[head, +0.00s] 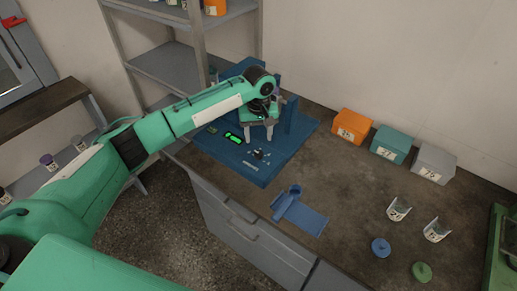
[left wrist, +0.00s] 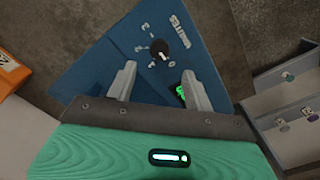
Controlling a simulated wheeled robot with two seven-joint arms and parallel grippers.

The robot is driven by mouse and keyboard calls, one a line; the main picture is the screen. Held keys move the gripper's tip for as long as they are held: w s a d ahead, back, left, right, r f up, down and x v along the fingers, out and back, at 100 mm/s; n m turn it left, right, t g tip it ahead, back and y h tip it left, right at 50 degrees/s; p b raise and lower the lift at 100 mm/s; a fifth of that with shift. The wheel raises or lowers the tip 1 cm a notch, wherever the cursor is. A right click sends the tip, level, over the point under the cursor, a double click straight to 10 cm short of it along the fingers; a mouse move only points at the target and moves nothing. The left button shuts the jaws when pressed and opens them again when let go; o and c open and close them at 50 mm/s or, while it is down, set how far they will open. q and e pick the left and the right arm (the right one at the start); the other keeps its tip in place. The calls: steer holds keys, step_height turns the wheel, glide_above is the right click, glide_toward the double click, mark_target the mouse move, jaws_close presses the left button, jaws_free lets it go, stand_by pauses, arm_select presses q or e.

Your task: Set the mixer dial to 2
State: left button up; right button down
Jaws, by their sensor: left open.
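The blue mixer (head: 265,172) stands on the back left of the counter. Its dial, a dark round knob (left wrist: 160,50) with a pale pointer mark, sits on the blue panel with small white marks around it; the dial also shows in the head view (head: 258,153). The mark lies toward the lower right in the left wrist view; I cannot read which number it meets. A lit green display (head: 234,138) is on the same panel. My left gripper (left wrist: 160,88) is open and empty, fingers toward the panel with the dial beyond their tips. My right gripper is out of view.
Orange (head: 352,127), teal (head: 390,144) and grey (head: 433,163) boxes line the wall. A blue scoop-like piece (head: 300,214) lies in front of the mixer. Two small cups (head: 398,209) and blue and green lids (head: 381,247) are at right. Grey shelving (head: 165,65) stands behind.

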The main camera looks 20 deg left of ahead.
mark_target(259, 153)
arm_select(q)
step_height(259, 153, down, 8)
steer(key=shift+r+p, duration=0.1)
steer(key=shift+p, duration=0.4)
steer(key=shift+c, duration=0.4)
steer(key=c, duration=0.9)
